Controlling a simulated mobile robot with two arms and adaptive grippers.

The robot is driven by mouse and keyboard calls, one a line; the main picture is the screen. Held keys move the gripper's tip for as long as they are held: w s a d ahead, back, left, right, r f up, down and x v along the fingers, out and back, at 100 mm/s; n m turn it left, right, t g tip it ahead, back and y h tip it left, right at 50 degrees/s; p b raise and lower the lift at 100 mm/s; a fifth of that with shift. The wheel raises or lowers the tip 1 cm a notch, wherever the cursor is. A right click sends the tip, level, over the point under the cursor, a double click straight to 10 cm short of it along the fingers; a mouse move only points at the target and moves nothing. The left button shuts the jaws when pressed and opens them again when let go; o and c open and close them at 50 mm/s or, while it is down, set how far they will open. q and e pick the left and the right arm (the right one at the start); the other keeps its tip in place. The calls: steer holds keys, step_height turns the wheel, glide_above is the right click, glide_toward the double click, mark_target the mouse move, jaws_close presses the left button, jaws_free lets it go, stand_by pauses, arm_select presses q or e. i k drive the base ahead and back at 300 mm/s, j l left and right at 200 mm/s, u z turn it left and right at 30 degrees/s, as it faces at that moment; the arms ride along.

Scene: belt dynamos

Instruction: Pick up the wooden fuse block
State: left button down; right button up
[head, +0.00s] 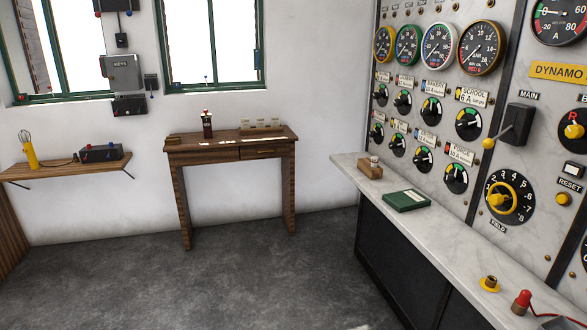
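A small wooden block (370,169) with pale round pieces on top sits on the far end of the marble counter (440,222), close to the panel; it looks like the fuse block. It stands upright, behind a dark green book or box (406,200). Neither of my grippers shows in the head view, and nothing is seen touching the block.
A tall marble panel with gauges (482,48), knobs and a lever switch (514,127) rises behind the counter. A brass-yellow fitting (489,284) and a red-topped piece (522,302) stand on its near end. A wooden desk (230,149) is at the back wall. The grey floor (270,275) is clear.

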mark_target(372, 171)
steer(key=i+u, duration=0.15)
steer(key=i, duration=1.55)
steer(key=i+z, duration=0.15)
steer(key=i, duration=0.45)
steer(key=i+j+z, duration=0.15)
steer(key=i, duration=0.4)
steer(key=i+j+z, duration=0.15)
steer(key=i, duration=0.4)
steer(key=i+j, duration=0.05)
steer(key=j, duration=0.05)
